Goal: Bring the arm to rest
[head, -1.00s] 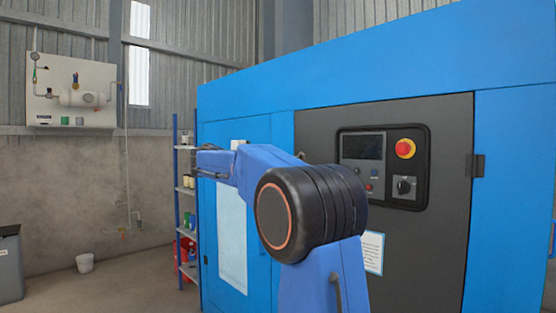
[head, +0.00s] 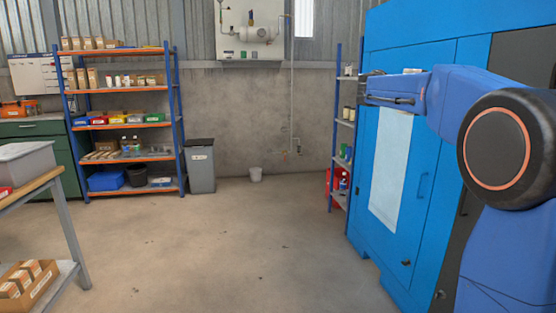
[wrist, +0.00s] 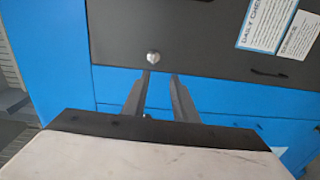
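My arm (head: 455,95) is blue with a large black joint and stands at the right of the head view, in front of the blue cabinet. Its far part reaches left at about the height of the cabinet's upper door. My gripper (wrist: 160,75) shows in the wrist view as two dark fingers with a clear gap between them. It is open and nothing is held. Its fingers point toward the dark and blue cabinet front. I cannot make out the gripper's fingers in the head view.
The blue cabinet (head: 412,205) fills the right side, close to my arm. A narrow shelf (head: 337,130) stands beyond it. A bench (head: 40,183) is at left. The middle floor is clear.

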